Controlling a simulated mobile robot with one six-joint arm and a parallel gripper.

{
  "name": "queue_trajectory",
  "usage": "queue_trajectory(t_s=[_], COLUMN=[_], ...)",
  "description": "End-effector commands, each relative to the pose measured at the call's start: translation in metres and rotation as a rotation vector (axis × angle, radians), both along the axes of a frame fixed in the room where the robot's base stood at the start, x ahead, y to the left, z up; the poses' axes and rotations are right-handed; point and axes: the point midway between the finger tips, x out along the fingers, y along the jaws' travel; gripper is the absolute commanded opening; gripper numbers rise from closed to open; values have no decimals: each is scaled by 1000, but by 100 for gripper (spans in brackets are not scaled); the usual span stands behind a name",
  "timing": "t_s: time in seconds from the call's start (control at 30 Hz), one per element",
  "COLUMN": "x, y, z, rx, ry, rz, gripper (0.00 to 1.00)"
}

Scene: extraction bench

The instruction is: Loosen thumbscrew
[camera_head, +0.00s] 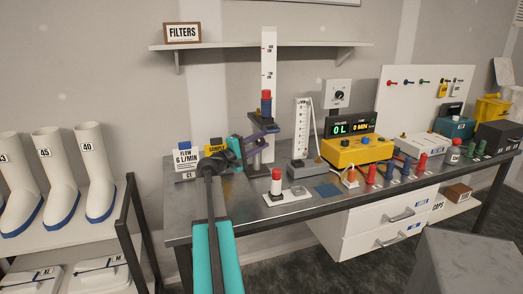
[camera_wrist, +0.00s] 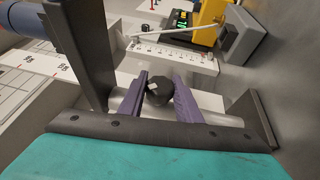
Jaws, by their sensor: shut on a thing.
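The thumbscrew is a black round knob with a small pale mark (camera_wrist: 158,94). In the wrist view it sits between the two purple fingers of my gripper (camera_wrist: 160,84), which is shut on it. In the head view my gripper (camera_head: 266,132) reaches from the left to the tall white stand with red marks (camera_head: 268,55). The thumbscrew itself is too small or hidden to make out there. A red-topped dark cylinder (camera_head: 266,104) is on the stand just above my gripper.
Close by on the metal bench (camera_head: 325,205) are a red-capped vial on a white base (camera_head: 276,184), a white ruled scale (camera_head: 303,125) and a yellow meter (camera_head: 358,152). A "FLOW 6 L/MIN" card (camera_head: 186,159) stands left. A shelf (camera_head: 255,45) hangs above.

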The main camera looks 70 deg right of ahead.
Motion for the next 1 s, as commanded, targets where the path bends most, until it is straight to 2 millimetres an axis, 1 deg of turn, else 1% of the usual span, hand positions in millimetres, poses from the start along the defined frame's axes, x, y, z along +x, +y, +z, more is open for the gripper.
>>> queue_trajectory(t_s=[0.03,0.07,0.53,1.0], x=[1,1,0,0], y=[1,1,1,1], z=[-8,-8,-6,-2], rx=[-11,-19,-123,-153], ry=[13,23,152,188], rz=[1,1,0,-2], gripper=[8,8,8,8])
